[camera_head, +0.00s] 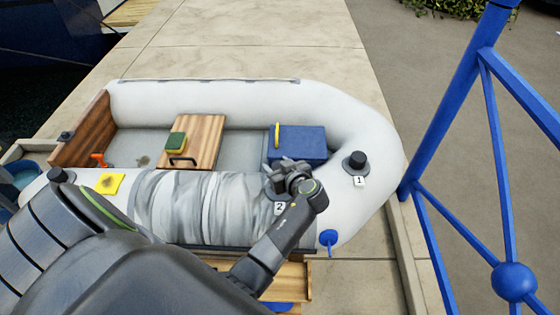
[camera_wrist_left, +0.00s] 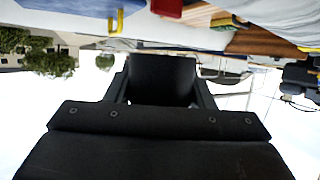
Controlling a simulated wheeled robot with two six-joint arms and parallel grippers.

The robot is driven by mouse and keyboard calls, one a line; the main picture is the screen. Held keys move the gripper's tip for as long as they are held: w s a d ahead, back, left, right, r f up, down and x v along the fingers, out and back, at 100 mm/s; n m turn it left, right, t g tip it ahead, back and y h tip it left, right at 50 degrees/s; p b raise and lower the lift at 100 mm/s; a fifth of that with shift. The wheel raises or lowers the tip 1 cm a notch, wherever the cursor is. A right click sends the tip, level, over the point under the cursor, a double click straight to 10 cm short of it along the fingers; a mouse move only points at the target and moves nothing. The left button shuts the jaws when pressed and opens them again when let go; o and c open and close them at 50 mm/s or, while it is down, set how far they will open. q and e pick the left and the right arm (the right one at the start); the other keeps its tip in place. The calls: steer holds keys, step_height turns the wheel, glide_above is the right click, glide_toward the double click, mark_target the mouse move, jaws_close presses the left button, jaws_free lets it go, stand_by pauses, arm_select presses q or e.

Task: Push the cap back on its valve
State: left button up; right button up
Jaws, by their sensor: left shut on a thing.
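The grey-white inflatable boat (camera_head: 350,105) lies on the paving in the head view. My left gripper (camera_head: 284,170) is over its near tube, just above the label marked 2 (camera_head: 279,208). It hides whatever valve is there. In the left wrist view the jaws (camera_wrist_left: 160,90) are shut on a black thing, the cap (camera_wrist_left: 160,78), which fills the space between the fingers. In the head view I cannot make out the cap in the jaws. A black valve cap (camera_head: 357,159) sits on the tube at label 1 (camera_head: 359,181). Another black cap (camera_head: 58,174) is at the left end.
A blue box (camera_head: 300,143) with a yellow handle stands inside the boat, close behind my gripper. A wooden seat (camera_head: 205,135) holds a green and yellow sponge (camera_head: 176,141). A yellow cloth (camera_head: 110,184) lies on the tube. A blue railing (camera_head: 455,95) stands at right.

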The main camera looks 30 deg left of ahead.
arm_select(q)
steer(key=shift+f+b, duration=1.55)
steer(key=shift+f, duration=0.95)
steer(key=shift+b, duration=0.5)
steer(key=shift+f+b, duration=0.55)
steer(key=shift+b, duration=0.05)
steer(key=o, duration=0.8)
steer(key=shift+d, duration=0.1)
